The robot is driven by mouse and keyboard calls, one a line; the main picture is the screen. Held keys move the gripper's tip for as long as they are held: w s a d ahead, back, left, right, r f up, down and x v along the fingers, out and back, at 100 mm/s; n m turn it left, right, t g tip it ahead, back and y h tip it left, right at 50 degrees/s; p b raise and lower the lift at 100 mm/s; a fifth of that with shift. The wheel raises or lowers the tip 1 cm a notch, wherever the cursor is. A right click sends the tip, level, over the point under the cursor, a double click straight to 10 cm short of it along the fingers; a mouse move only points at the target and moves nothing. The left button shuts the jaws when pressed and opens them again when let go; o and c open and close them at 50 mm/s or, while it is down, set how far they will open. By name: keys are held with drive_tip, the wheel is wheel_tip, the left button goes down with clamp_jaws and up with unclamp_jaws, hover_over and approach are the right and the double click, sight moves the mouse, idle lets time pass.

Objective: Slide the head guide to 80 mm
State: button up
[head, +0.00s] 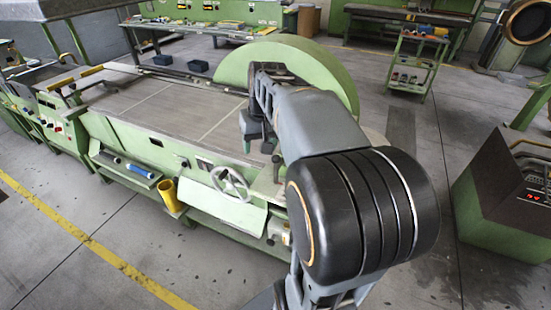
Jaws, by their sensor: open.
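The green machine (160,105) has a long grey slotted table top. A large pale green half-round guard (325,65) rises at its right end. I cannot tell for sure which part is the head guide, and no 80 mm mark is readable. A handwheel (231,184) sits on the front face. My arm reaches up from the lower right and hides much of the right end. My gripper (250,127) shows small and dark over the right end of the table, partly hidden by my arm. It is open, and I see nothing held in it.
A yellow cylinder (170,196) and a blue roll (137,170) are at the machine's front shelf. A green trolley (416,65) stands behind at the right. A green cabinet (505,190) stands at the right edge. The floor in front is clear, with a yellow line.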

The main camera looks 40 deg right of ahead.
drive_tip(key=m+y, duration=0.1)
drive_tip(key=m, duration=0.1)
hover_over(277, 156)
drive_tip(key=s+d, duration=0.1)
drive_tip(key=d, duration=0.1)
drive_tip(key=shift+g, duration=0.3)
drive_tip(key=f, duration=0.4)
drive_tip(key=a+f, duration=0.1)
drive_tip(key=f, duration=0.3)
drive_tip(key=w+a+f, duration=0.1)
drive_tip(key=f, duration=0.3)
drive_tip(key=shift+w+a+f+p, duration=0.1)
drive_tip(key=shift+p, duration=0.2)
clamp_jaws()
